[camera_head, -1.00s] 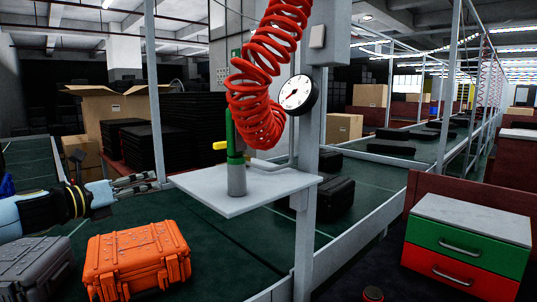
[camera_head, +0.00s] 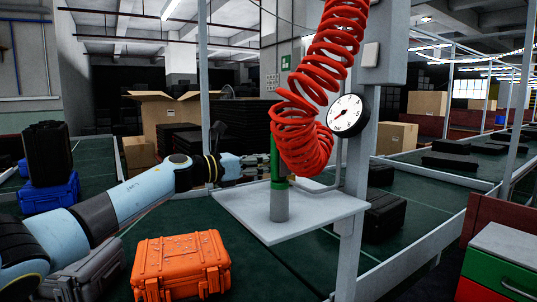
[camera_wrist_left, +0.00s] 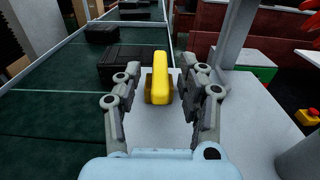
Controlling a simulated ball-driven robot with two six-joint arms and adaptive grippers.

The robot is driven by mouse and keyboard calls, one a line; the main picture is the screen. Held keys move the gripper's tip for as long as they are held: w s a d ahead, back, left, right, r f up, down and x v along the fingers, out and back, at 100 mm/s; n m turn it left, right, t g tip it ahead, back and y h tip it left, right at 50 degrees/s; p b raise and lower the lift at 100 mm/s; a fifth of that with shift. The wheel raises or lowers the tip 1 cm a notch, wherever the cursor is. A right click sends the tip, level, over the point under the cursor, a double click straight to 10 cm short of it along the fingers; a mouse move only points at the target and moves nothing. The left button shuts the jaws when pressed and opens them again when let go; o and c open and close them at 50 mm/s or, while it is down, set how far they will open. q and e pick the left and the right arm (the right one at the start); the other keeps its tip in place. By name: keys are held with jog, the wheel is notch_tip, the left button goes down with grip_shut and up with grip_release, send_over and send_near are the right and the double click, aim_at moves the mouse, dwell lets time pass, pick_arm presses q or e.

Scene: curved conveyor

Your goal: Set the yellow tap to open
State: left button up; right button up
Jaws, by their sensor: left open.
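The yellow tap handle (camera_wrist_left: 161,76) shows in the left wrist view as a rounded bar with a brownish end facing me. It stands between the two spread fingers of my left gripper (camera_wrist_left: 160,84), and they look clear of it on both sides. In the head view my left gripper (camera_head: 256,170) reaches in from the left to the green pipe (camera_head: 274,162) on its grey base (camera_head: 279,205). There the gripper hides the yellow handle. The tap stands on a pale shelf (camera_head: 318,209). My right gripper is in neither view.
A red coiled hose (camera_head: 306,105) hangs above the pipe beside a round gauge (camera_head: 346,115) on a grey post. An orange case (camera_head: 181,265) lies below on the green conveyor. A drawer cabinet (camera_head: 503,262) stands at lower right.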

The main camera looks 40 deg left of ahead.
pick_arm(q)
jog(key=shift+w+d, duration=0.3)
jog(key=shift+w, duration=0.3)
grip_shut()
